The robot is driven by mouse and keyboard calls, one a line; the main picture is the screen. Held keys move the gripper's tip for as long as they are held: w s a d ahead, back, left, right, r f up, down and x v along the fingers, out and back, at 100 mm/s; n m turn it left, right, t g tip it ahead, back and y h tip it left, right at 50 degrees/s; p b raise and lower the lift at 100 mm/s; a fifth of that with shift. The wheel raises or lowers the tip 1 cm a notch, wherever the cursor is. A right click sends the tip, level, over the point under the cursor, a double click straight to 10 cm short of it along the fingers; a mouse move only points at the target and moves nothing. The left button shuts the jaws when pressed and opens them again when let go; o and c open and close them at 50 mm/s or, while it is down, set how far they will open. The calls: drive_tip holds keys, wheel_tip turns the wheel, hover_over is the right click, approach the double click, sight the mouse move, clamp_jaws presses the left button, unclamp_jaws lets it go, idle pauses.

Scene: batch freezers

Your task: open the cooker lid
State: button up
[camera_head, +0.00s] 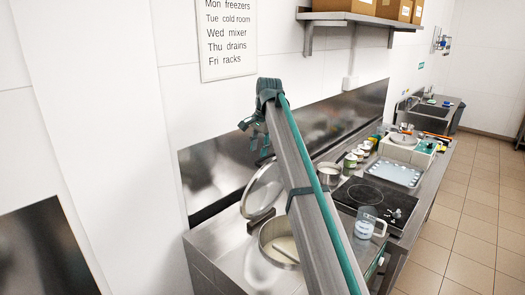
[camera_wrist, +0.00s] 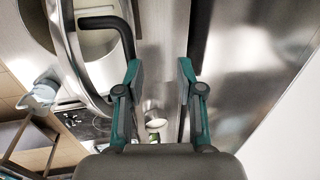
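The cooker (camera_head: 268,251) sits on the steel counter, its top uncovered, with pale contents and a stirring paddle visible inside. Its round metal-rimmed lid (camera_head: 250,203) stands raised and tilted at the cooker's back. In the wrist view the lid's rim (camera_wrist: 68,58) fills the left side, with a black handle (camera_wrist: 108,22) curving towards my left finger. My gripper (camera_wrist: 160,72) is open, with nothing visible between its fingers. The handle's end is close to the left finger; I cannot tell whether they touch. In the head view my arm hides part of the lid and cooker.
Right of the cooker are a small pot (camera_head: 329,173), several jars, a black hob (camera_head: 362,196), a clear jug (camera_head: 367,222) and a blue tray (camera_head: 394,172). A steel backsplash (camera_head: 215,170) stands close behind. A shelf with boxes (camera_head: 392,8) hangs above.

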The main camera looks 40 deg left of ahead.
drive_tip(key=a+r, duration=0.2)
drive_tip(key=a, duration=0.1)
drive_tip(key=a+r+p, duration=0.1)
drive_tip(key=a, duration=0.1)
drive_tip(key=shift+w, duration=0.3)
idle(0.6)
